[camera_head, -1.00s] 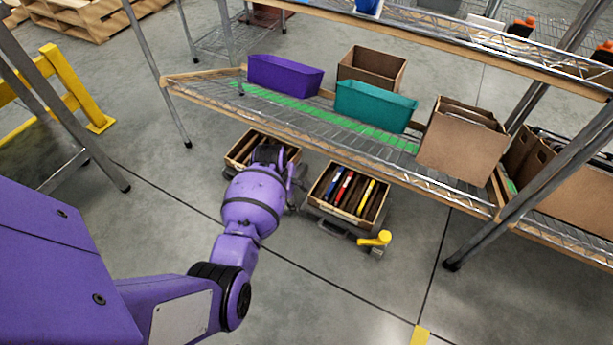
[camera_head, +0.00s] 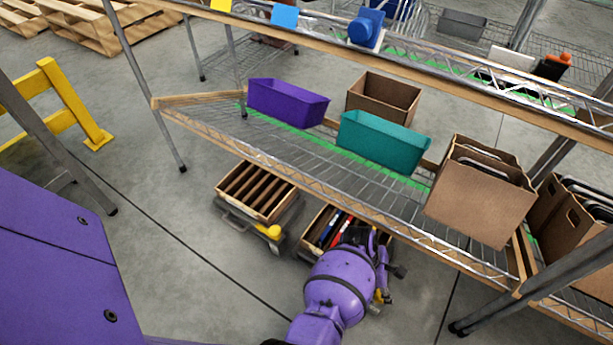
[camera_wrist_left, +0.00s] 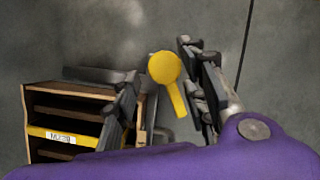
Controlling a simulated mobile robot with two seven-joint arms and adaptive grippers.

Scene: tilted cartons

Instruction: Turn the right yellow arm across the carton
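The right carton (camera_head: 310,230) stands on the floor below the shelf, with red, blue and dark upright files in it. My left gripper (camera_head: 382,275) is at its right side, and my purple wrist hides much of the carton. In the left wrist view, the right yellow arm (camera_wrist_left: 176,92), with a round knob at its end, shows between the two spread fingers of my left gripper (camera_wrist_left: 160,68). I cannot tell whether either finger touches it. My right gripper is not in view.
The left carton (camera_head: 258,189) stands beside it, with its own yellow arm (camera_head: 270,231) at the front corner. The wire shelf (camera_head: 290,165) overhangs both, carrying a purple bin (camera_head: 287,103), a teal bin (camera_head: 383,142) and brown boxes (camera_head: 480,195). The floor in front is clear.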

